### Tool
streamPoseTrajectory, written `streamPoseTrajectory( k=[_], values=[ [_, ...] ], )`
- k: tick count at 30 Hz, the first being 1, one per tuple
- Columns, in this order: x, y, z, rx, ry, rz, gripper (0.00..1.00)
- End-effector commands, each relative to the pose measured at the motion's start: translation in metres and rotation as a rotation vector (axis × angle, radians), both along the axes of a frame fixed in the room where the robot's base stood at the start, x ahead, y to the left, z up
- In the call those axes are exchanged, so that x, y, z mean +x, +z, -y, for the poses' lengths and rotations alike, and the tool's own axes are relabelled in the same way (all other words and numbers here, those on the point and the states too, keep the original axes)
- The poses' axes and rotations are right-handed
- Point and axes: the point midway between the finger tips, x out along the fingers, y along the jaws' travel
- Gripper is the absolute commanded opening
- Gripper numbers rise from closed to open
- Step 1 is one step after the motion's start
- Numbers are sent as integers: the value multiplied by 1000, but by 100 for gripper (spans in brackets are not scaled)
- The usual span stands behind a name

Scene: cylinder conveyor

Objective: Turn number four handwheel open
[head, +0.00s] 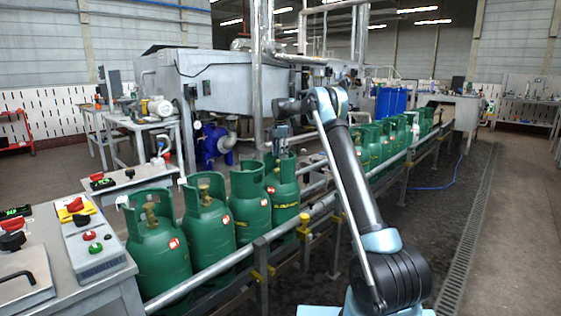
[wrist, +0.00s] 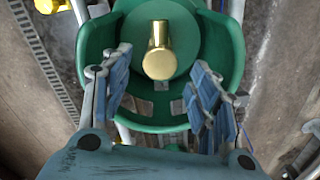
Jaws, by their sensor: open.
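Green gas cylinders stand in a row in the head view. The fourth from the left (head: 283,198) stands under my gripper (head: 281,150), which points down at its collar. In the wrist view my gripper (wrist: 161,68) is open, with one blue-padded finger on each side. Between and just beyond the fingertips is a shiny brass valve piece (wrist: 158,55), inside the green collar (wrist: 232,72). I cannot make out a separate wheel rim on it. The fingers appear apart from the brass. In the head view the collar and gripper hide this valve.
Three cylinders (head: 156,262) stand left of the fourth, two showing brass valves. Several more (head: 367,150) stand beyond my arm. A conveyor rail (head: 205,272) runs along their front. A control table (head: 75,285) is at the lower left. The floor at right is clear.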

Motion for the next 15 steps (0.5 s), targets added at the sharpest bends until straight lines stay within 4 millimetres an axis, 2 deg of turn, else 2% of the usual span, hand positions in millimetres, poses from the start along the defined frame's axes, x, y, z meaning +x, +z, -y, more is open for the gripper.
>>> streamPoseTrajectory(
  k=[6,15],
  values=[
    [0,-23,0,0,0,0,55],
    [0,-29,0,0,0,0,55]
  ],
)
